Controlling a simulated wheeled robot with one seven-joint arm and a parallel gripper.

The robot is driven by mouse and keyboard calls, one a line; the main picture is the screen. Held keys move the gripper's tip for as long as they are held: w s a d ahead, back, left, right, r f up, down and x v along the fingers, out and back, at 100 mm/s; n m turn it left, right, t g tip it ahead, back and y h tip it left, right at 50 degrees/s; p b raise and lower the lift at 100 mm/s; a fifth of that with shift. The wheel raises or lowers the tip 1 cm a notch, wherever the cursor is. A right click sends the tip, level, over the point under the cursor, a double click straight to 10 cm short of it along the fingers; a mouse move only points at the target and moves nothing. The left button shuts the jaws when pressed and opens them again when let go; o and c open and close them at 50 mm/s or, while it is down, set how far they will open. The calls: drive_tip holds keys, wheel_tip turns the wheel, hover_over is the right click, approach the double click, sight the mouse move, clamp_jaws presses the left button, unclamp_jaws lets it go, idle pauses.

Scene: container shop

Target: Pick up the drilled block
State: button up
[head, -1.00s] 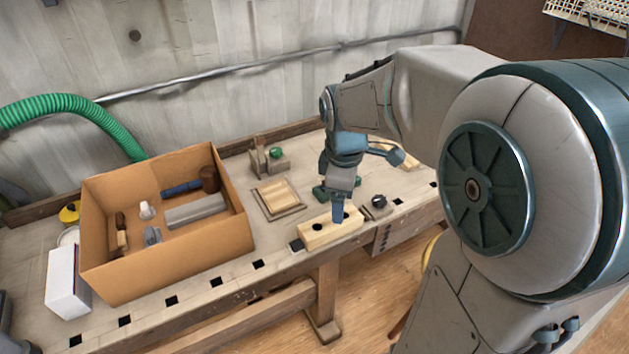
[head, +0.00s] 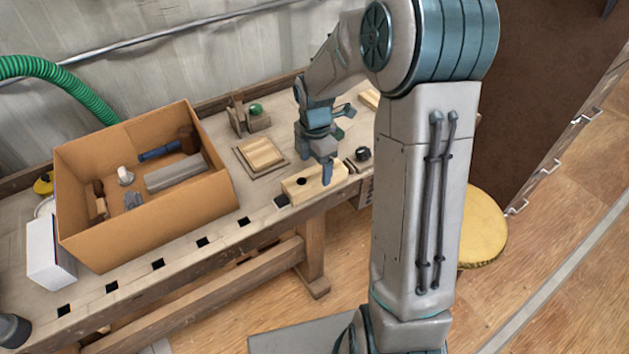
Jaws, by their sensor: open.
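The drilled block (head: 310,190) is a pale wooden bar with a dark round hole in its top. It lies near the front edge of the workbench in the head view. My gripper (head: 327,178) points down over the right half of the block, and its blue fingers overlap the block's top in the picture. It is open. I cannot tell whether the fingers touch the block or straddle it. The gripper hides part of the block's top.
A cardboard box (head: 150,226) with tools inside stands on the bench at left, beside a white box (head: 48,252). A framed wooden piece (head: 260,152) lies behind the block. A black knob (head: 362,154) is close on the right. A yellow stool (head: 482,228) stands right of the bench.

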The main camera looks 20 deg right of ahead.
sight(315, 175)
wheel_tip(315, 175, down, 6)
drive_tip(key=shift+w+r, duration=0.1)
idle(0.4)
drive_tip(key=c, duration=1.3)
